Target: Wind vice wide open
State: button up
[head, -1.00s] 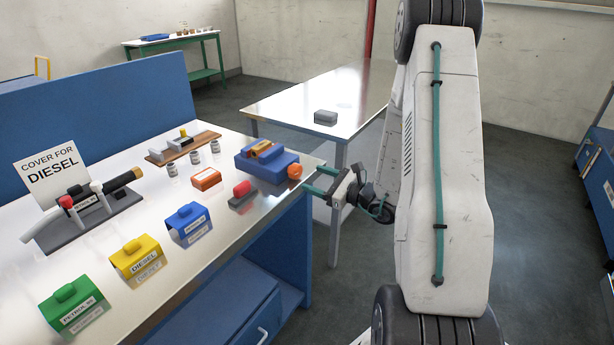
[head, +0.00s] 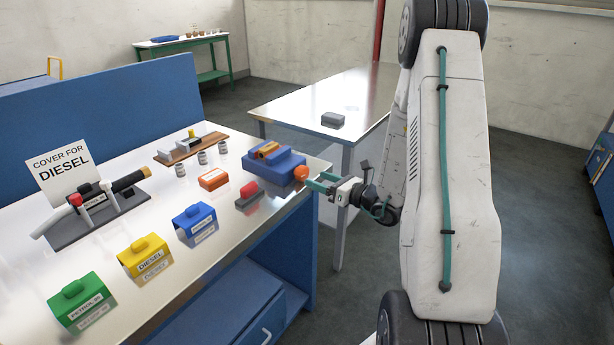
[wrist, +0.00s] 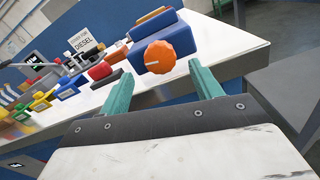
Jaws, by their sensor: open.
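The blue vice (head: 268,164) sits at the right end of the workbench, with an orange-brown piece at its top between the jaws. Its orange knob (head: 301,173) faces my gripper. In the wrist view the knob (wrist: 160,57) is ahead of and between the fingers, on the front of the blue vice body (wrist: 158,28). My gripper (head: 313,180) is open, its green fingers pointing at the knob. In the wrist view the fingers (wrist: 162,82) stand apart on either side, with nothing between the tips. In the head view the tips are close to the knob; I cannot tell whether they touch.
On the workbench (head: 215,255) stand a red-topped grey block (head: 249,195), an orange box (head: 213,180) and blue, yellow and green covers (head: 195,223). A sign (head: 60,170) stands at the left. A second table (head: 300,110) with a grey block (head: 332,120) is behind.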

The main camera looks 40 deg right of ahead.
aim_at(305, 175)
jog(key=shift+x, duration=2.75)
